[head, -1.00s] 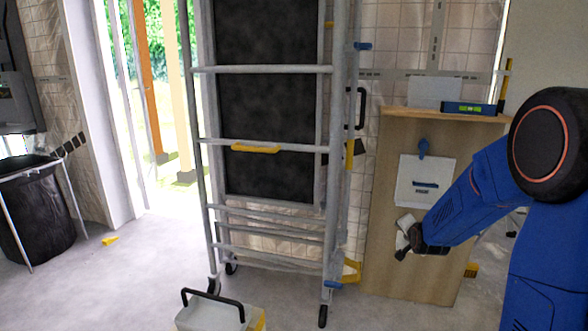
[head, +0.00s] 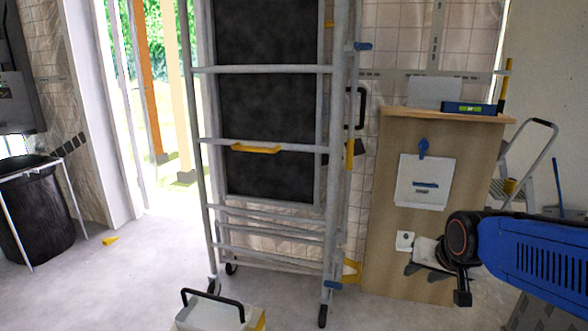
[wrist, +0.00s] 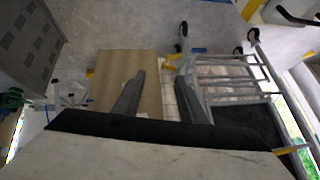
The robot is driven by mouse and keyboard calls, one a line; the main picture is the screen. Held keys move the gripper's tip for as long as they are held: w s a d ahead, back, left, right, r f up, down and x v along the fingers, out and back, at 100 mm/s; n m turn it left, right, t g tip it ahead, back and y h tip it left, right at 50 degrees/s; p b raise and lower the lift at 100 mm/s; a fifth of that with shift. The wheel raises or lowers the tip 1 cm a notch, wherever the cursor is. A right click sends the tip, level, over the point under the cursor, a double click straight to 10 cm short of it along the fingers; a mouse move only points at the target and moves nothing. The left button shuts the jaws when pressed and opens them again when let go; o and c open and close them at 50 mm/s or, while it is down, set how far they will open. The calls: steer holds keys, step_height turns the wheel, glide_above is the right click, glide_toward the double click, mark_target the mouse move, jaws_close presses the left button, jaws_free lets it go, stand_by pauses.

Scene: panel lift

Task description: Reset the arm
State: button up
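My arm reaches in from the right edge of the head view. My gripper (head: 424,270) hangs at its end, low in front of the wooden cabinet or panel (head: 388,170). In the wrist view my gripper (wrist: 160,85) has its two dark fingers wide apart. Nothing shows held between them. The wooden board (wrist: 140,68) and tiled wall lie beyond the fingers there, upside down.
A grey wheeled scaffold frame (head: 265,69) stands left of the board. A white toolbox (head: 212,316) sits on the floor in front. A stepladder (head: 534,150) stands behind right. Floor at left is mostly clear.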

steer(key=s+a+n+g, duration=0.1)
steer(key=s+n+g, duration=0.1)
steer(key=s, duration=1.5)
steer(key=shift+s+a+f+n, duration=0.25)
steer(key=shift+a+f+n, duration=0.2)
steer(key=shift+n, duration=0.45)
